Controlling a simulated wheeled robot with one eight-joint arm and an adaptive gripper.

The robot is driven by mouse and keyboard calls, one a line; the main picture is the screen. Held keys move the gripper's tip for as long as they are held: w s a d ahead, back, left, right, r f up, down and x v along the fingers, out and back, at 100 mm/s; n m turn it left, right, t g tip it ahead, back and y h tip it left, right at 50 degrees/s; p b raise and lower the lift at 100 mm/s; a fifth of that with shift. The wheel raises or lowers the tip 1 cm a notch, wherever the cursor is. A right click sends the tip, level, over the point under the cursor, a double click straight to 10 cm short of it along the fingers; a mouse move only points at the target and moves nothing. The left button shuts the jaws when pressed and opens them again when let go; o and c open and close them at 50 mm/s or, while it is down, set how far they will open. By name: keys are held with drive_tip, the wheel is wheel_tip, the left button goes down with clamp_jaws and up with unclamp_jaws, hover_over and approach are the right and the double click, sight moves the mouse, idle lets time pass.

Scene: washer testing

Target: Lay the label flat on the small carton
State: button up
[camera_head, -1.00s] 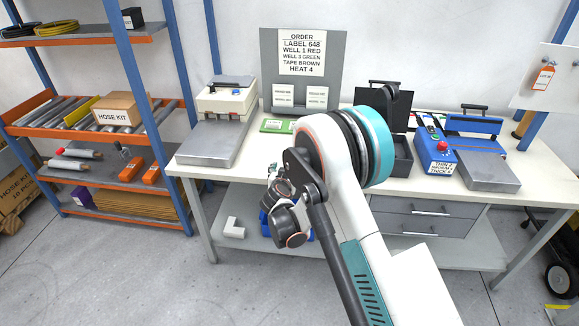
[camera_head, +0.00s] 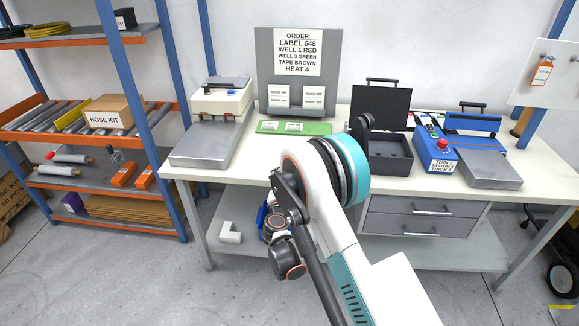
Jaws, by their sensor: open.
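The tool end of my gripper cannot be made out; my own arm covers the middle of the view. Two white labels stand on the grey order board, a left label (camera_head: 279,96) and a right label (camera_head: 313,97). Their print is too small to read. Two more small white pieces, a left one (camera_head: 269,126) and a right one (camera_head: 294,127), lie on a green mat (camera_head: 259,131) in front of the board. I cannot tell which label the task means. I cannot pick out the small carton for certain.
The order board (camera_head: 334,70) reads "LABEL 648". A scale (camera_head: 205,145) stands left on the table, an open dark box (camera_head: 390,163) right of centre, and a blue machine (camera_head: 438,148) and grey plate (camera_head: 484,168) further right. A shelf rack with a hose kit carton (camera_head: 112,112) stands left.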

drive_tip(key=w+n+b, duration=0.2)
drive_tip(key=w+n, duration=0.1)
drive_tip(key=w, duration=0.1)
drive_tip(key=w+f+n+b, duration=0.1)
drive_tip(key=w+n, duration=0.3)
drive_tip(key=w+f+n+t+b, duration=0.1)
drive_tip(key=w+n+b, duration=0.1)
drive_tip(key=w+n, duration=0.2)
drive_tip(key=shift+w+y+b, duration=0.3)
drive_tip(key=shift+w, duration=0.3)
drive_tip(key=c, duration=0.6)
drive_tip(key=shift+r, duration=0.15)
wheel_tip(320, 180, up, 19)
drive_tip(key=p, duration=0.7)
drive_tip(key=shift+n+y, duration=0.3)
drive_tip(key=shift+n, duration=0.1)
drive_tip(key=s+d+r, duration=0.2)
drive_tip(key=s+d, duration=0.4)
drive_tip(key=d, duration=0.2)
drive_tip(key=s+d+r, duration=0.2)
drive_tip(key=s+d, duration=0.5)
drive_tip(key=d, duration=0.2)
drive_tip(key=s+d+r, duration=0.2)
drive_tip(key=s+d, duration=0.5)
drive_tip(key=d, duration=0.2)
drive_tip(key=shift+d+r, duration=0.15)
drive_tip(key=shift+r, duration=0.05)
